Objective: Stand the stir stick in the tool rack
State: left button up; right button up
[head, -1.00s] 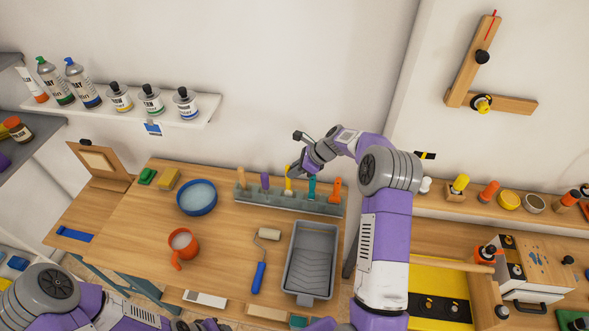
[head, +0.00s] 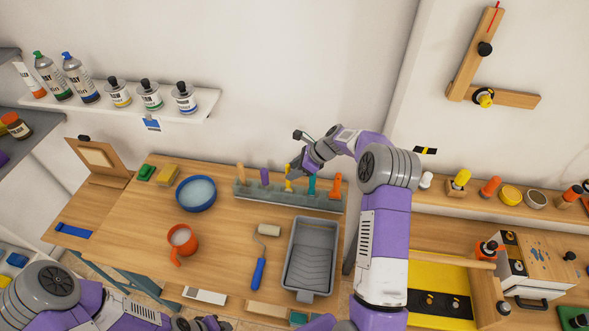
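The grey tool rack (head: 285,199) stands along the back edge of the wooden table. Several upright tools stand in it: a pale wooden stick (head: 240,173) at the left end, then purple (head: 264,176), yellow (head: 288,185), teal (head: 312,185) and orange (head: 335,187) handles. I cannot tell whether the pale wooden one is the stir stick. My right gripper (head: 293,172) is at the top of the yellow handle, close to or touching it; its finger gap is too small to make out. My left gripper (head: 204,324) is low at the bottom edge, partly cut off, away from the rack.
A grey paint tray (head: 312,250), a roller with blue handle (head: 259,273), an orange mug (head: 183,240) and a blue-rimmed bowl (head: 196,193) are on the table. Yellow (head: 167,174) and green (head: 147,172) blocks lie at the back left. Table space between mug and rack is clear.

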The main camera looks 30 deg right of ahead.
jog(key=v, duration=0.7)
jog(key=shift+s+d+r, duration=0.15)
jog(key=shift+r, duration=0.05)
dwell(0.4)
